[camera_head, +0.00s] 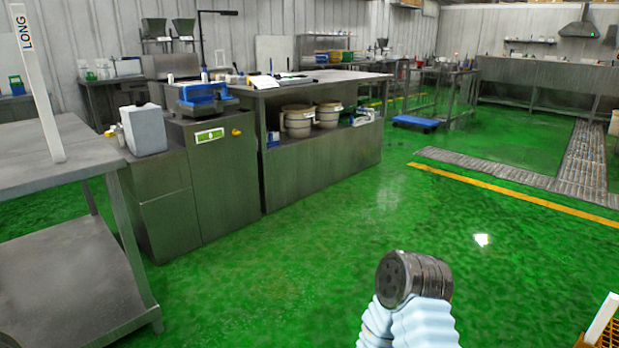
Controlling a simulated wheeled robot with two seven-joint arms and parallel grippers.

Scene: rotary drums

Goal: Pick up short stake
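A tall white stake (38,85) marked "LONG" stands nearly upright, leaning slightly, on the grey metal table (70,172) at the left. I see no stake marked as short. A white slanted strip (602,319) shows at the bottom right corner, cut off by the frame; I cannot tell what it is. Neither of my grippers shows. A dark round joint with a pale ribbed sleeve, apparently part of my arm, rises at the bottom middle.
An orange slatted thing (611,336) is at the bottom right edge. A steel cabinet (165,205) bears a white canister (144,129) and a blue device (203,98). A long steel counter (320,165) stands behind. The green floor in the middle is clear.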

